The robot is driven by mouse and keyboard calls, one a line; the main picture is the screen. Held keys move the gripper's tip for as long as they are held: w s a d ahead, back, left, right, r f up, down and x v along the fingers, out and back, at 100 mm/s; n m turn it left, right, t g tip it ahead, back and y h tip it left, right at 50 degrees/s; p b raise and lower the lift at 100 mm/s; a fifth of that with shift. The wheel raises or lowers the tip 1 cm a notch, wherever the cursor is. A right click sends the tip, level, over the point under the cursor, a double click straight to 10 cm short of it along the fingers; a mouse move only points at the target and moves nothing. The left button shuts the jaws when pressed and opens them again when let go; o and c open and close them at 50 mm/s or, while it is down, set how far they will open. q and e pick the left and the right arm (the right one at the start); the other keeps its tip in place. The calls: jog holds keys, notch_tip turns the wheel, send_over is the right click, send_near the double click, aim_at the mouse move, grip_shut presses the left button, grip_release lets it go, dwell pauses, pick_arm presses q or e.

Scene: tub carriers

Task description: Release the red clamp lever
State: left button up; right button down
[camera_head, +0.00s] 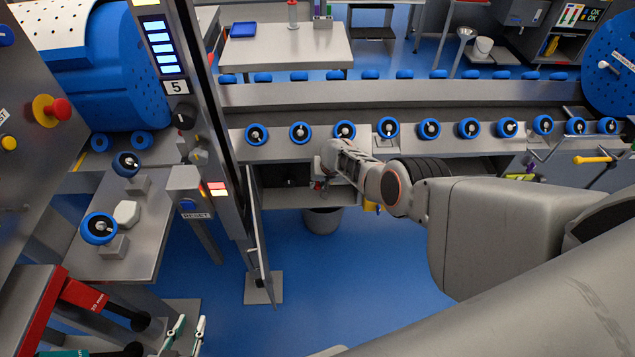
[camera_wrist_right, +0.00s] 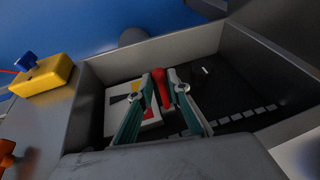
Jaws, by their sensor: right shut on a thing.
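The red clamp lever (camera_wrist_right: 160,88) shows in the right wrist view, inside a grey open-topped box (camera_wrist_right: 215,42). My right gripper (camera_wrist_right: 161,82) has its teal fingers on both sides of the lever and is shut on it. In the head view, my right gripper (camera_head: 321,180) reaches under the front edge of the conveyor, and the lever cannot be made out there. A white plate with red and dark marks (camera_wrist_right: 132,108) lies beside the lever in the box. My left gripper (camera_head: 189,332) shows at the lower left, its teal fingers apart, with nothing visible between them.
The conveyor (camera_head: 290,143) carries a row of blue-rimmed wheels. A grey post (camera_head: 205,90) with lit indicators stands left of my right gripper. A yellow box with a blue knob (camera_wrist_right: 45,78) sits beside the grey box. A bin (camera_head: 322,220) stands below; the blue floor in front is free.

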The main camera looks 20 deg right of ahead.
jog(key=shift+w+r+g+b, duration=0.3)
jog(key=shift+r+g+b, duration=0.15)
jog(key=shift+b, duration=0.2)
jog(key=shift+r, duration=0.15)
jog(key=c, duration=2.1)
grip_release()
jog(key=shift+c, duration=0.2)
jog(key=shift+s, duration=0.15)
jog(key=shift+s, duration=0.1)
